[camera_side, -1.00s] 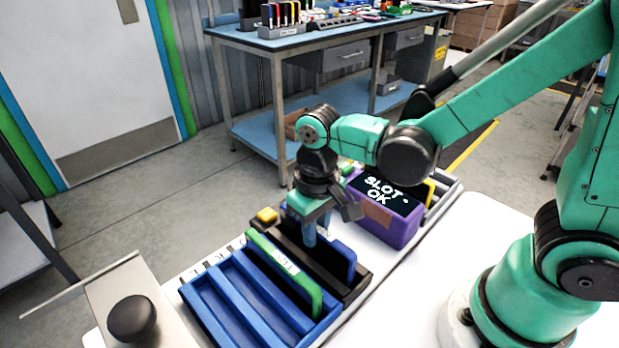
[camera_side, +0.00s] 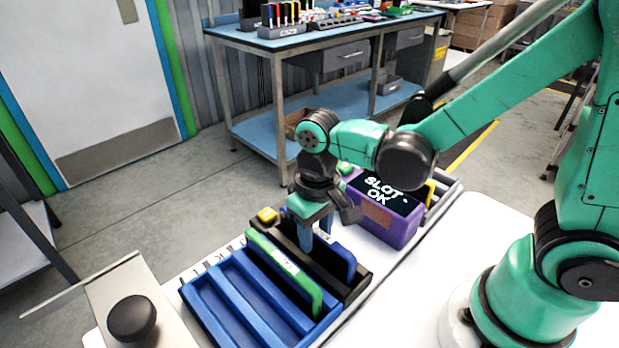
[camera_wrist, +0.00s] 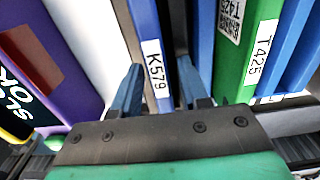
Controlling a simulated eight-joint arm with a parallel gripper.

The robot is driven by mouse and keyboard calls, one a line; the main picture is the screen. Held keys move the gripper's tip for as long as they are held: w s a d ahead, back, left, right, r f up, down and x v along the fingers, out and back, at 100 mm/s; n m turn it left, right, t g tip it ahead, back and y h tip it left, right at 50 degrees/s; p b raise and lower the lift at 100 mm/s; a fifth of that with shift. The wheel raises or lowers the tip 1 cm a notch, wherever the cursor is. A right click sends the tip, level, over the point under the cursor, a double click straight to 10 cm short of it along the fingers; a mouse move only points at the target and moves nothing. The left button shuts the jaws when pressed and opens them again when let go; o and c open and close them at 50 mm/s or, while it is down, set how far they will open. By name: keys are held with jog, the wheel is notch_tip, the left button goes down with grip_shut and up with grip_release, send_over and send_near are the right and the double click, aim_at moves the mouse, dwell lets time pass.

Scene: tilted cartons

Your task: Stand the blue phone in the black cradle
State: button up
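The blue phone (camera_side: 340,258) stands on edge in the black cradle (camera_side: 352,288). In the wrist view the blue phone (camera_wrist: 146,28) shows a white label reading K579. My gripper (camera_side: 315,236) is over the cradle at the phone's upper edge. In the wrist view my gripper (camera_wrist: 160,72) has its two blue fingers apart, one on each side of the phone, with a dark gap toward the right finger. The phone's lower edge is hidden, so its seating in the slot cannot be told.
A green slab (camera_side: 290,272), labelled T425 in the wrist view, stands in a blue slotted rack (camera_side: 215,305) left of the cradle. A purple box (camera_side: 395,225) with a "SLOT OK" display is close on the right.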

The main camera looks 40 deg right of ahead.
jog(key=shift+o, duration=0.7)
jog(key=shift+r, duration=2.8)
notch_tip(320, 180, up, 7)
